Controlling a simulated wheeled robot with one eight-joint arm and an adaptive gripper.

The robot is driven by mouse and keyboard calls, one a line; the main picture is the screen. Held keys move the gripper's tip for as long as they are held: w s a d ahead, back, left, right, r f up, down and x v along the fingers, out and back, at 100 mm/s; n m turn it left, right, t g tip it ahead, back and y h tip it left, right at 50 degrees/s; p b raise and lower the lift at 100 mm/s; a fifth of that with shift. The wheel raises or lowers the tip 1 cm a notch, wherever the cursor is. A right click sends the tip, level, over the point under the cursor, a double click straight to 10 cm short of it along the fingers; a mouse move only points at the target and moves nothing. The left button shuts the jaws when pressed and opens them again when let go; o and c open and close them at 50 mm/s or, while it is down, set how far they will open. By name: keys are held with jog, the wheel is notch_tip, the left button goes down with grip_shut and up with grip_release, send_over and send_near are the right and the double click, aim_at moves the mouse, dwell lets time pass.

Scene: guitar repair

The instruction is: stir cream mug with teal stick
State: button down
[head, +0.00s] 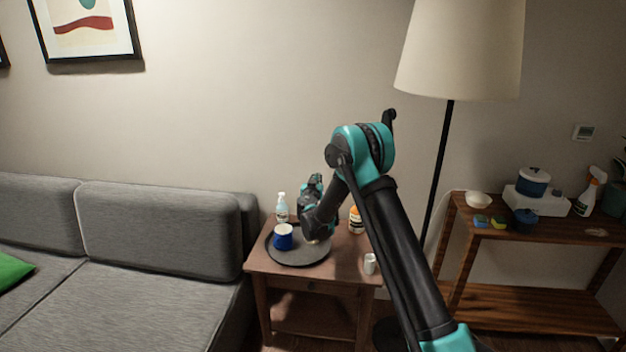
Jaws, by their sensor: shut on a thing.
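My gripper (318,230) points down over the right part of a round dark tray (290,260) on the small wooden side table. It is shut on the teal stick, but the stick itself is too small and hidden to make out. A small pale patch shows just under the gripper, and I cannot tell whether it is the cream mug. A blue mug (283,240) with a pale inside stands upright on the tray, left of the gripper. A small whitish cup or can (370,264) stands on the table at the right, off the tray.
A pale blue bottle (282,208) stands behind the tray. An orange-and-white bottle (356,220) stands right of my gripper. A floor lamp (450,150) rises behind my arm. A grey sofa (160,230) is at the left, and a wooden shelf (540,232) with several items is at the right.

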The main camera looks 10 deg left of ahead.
jog(key=shift+a+f, duration=0.2)
jog(key=shift+f, duration=2.1)
jog(key=shift+a+f, duration=0.2)
jog(key=shift+f, duration=2.1)
jog(key=shift+a+f, duration=0.2)
jog(key=shift+f, duration=2.1)
jog(key=shift+d, duration=0.15)
